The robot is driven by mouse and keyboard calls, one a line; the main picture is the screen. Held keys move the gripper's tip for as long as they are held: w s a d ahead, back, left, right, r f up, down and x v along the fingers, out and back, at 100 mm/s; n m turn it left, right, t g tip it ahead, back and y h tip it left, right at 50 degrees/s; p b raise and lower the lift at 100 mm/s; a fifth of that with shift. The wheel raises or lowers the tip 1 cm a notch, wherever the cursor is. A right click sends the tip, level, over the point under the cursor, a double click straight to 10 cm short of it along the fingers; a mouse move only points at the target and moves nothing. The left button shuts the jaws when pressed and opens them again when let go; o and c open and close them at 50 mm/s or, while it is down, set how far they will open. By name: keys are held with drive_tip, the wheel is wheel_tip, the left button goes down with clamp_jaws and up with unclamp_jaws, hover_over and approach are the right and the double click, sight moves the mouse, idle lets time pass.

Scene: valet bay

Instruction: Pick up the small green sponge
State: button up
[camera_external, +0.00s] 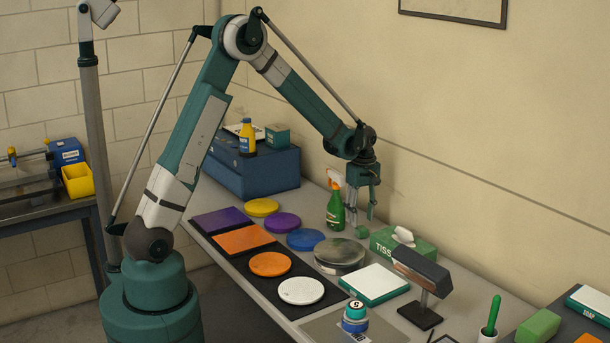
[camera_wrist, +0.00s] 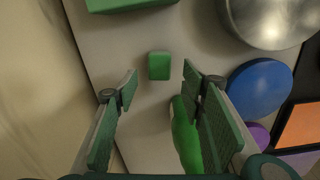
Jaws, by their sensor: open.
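The small green sponge (camera_external: 361,232) is a little block on the grey bench, between the spray bottle and the tissue box. In the wrist view the sponge (camera_wrist: 159,66) lies just beyond the fingertips, roughly centred between them. My gripper (camera_external: 361,211) points down, with its fingertips just above the sponge and seemingly apart from it. In the wrist view my gripper (camera_wrist: 160,80) is open, with green pads on both fingers and nothing held between them.
A green spray bottle (camera_external: 335,209) stands close by my gripper; in the wrist view it (camera_wrist: 183,135) is partly behind the right finger. A tissue box (camera_external: 388,246), a metal round (camera_external: 340,252) and a blue disc (camera_external: 305,239) are near. The wall runs behind the bench.

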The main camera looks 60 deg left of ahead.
sight(361, 227)
drive_tip(key=shift+f, duration=2.6)
drive_tip(key=shift+c, duration=0.4)
drive_tip(key=c, duration=0.7)
